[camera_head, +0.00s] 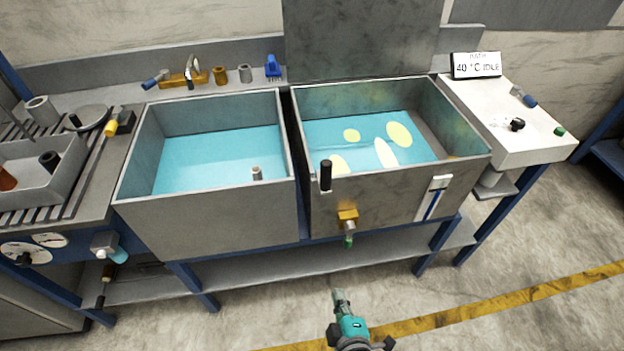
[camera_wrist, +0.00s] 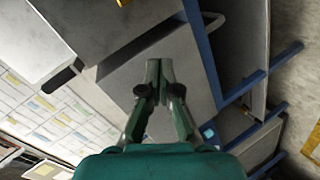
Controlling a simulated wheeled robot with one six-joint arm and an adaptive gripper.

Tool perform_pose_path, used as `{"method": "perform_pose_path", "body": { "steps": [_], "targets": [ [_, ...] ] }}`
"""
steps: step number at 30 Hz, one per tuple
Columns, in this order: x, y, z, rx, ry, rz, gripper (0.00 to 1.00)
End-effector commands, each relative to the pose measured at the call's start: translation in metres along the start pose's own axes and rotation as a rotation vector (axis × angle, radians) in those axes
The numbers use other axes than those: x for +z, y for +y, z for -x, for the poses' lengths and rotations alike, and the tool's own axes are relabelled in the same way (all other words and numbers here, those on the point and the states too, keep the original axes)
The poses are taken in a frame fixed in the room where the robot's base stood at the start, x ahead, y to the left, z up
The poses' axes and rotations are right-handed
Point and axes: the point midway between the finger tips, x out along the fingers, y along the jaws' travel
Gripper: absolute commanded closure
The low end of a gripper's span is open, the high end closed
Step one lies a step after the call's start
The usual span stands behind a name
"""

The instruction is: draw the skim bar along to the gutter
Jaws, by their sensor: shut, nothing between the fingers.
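The right tank (camera_head: 345,208) holds blue liquid with several pale yellow patches (camera_head: 398,133) floating on it. A black upright handle (camera_head: 326,175) stands at the tank's front rim near its left end; it looks like the skim bar's grip, and the bar itself is hard to make out. A grey-brown strip along the tank's inner right side looks like the gutter (camera_head: 430,138). My gripper (camera_head: 338,293) is low in front of the tank, apart from the handle. In the wrist view my gripper (camera_wrist: 160,64) is shut and empty.
A left tank (camera_head: 210,222) of plain blue liquid adjoins. A white side table (camera_head: 520,135) carries a display (camera_head: 475,65). The floor in front is clear.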

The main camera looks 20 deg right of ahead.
Motion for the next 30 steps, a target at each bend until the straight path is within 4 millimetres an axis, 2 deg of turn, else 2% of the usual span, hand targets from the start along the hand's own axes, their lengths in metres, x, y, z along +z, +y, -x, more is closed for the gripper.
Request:
{"method": "perform_pose_path", "body": {
  "steps": [1, 6, 12, 16, 21, 25, 30],
  "targets": [
    [-0.014, 0.008, -0.013, 0.030, -0.012, 0.038, 1.00],
    [-0.051, 0.039, -0.041, 0.136, -0.095, 0.163, 1.00],
    [-0.104, 0.082, -0.056, 0.273, -0.212, 0.256, 1.00],
    [-0.141, 0.111, -0.053, 0.359, -0.297, 0.284, 1.00],
    [-0.181, 0.141, -0.039, 0.446, -0.398, 0.284, 1.00],
    [-0.198, 0.154, -0.029, 0.481, -0.447, 0.277, 1.00],
    [-0.203, 0.161, -0.026, 0.496, -0.471, 0.272, 1.00]
  ]
}}
